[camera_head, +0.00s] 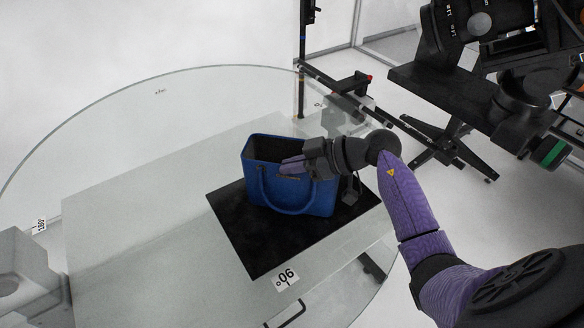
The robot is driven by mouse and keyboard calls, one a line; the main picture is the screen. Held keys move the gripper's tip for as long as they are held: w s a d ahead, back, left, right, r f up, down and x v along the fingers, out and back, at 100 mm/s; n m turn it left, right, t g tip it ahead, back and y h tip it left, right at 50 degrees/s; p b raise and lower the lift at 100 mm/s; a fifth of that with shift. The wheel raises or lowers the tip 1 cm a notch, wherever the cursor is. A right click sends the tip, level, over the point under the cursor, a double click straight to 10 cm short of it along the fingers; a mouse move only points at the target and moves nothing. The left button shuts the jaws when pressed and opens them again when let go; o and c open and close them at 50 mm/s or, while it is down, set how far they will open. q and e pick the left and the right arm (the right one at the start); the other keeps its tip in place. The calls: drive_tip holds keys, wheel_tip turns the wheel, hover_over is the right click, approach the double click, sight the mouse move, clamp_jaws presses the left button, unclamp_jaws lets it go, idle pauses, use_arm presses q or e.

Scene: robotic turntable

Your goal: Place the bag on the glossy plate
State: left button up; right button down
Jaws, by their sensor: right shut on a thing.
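A blue handbag (309,202) with an open top and a looped front handle is upright at the middle of the view. It is over the black glossy plate (254,250); I cannot tell whether its base touches the plate. My right gripper (291,167) comes in from the right and is shut on the bag at its upper front edge. The gripper and wrist hide part of the bag's right side. My left gripper is not in view.
The plate lies on a white board (130,215) on a round glass turntable (150,110). Angle labels such as the 90-degree card (286,278) mark the rim. A black stand with camera gear (470,90) is at the upper right. A white block (25,280) is at the lower left.

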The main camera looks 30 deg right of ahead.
drive_tip(key=c, duration=0.8)
unclamp_jaws()
drive_tip(key=shift+f, duration=0.1)
drive_tip(key=p+v, duration=0.1)
drive_tip(key=v, duration=0.6)
drive_tip(key=shift+s+d+r, duration=0.15)
drive_tip(key=shift+s+r, duration=0.05)
drive_tip(key=shift+r, duration=0.05)
